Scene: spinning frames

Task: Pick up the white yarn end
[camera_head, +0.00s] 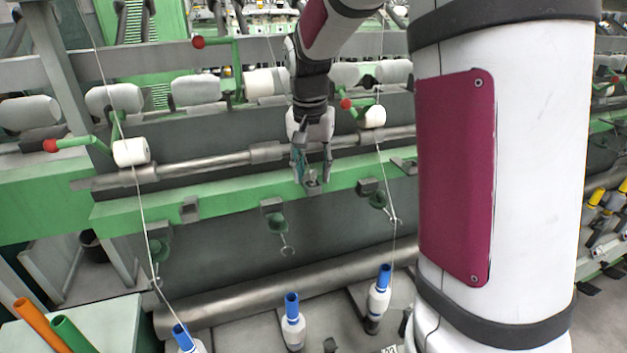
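My gripper (312,177) points down in front of the green rail (240,207), near the middle of the picture. Its two fingers are spread apart, and I see no yarn between them. A grey bracket on the rail shows just below the fingertips. I cannot make out a loose white yarn end. A taut white yarn (143,215) runs down on the left and another (386,175) on the right. The middle bobbin (293,331) with a blue top stands below my gripper, with no yarn clearly seen rising from it.
White rolls (131,152) sit along a metal shaft, with red-tipped green levers (75,143) beside them. Hooked guides (278,224) hang below the rail. Orange (38,325) and green tubes (73,336) are at lower left. My own arm blocks the right side.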

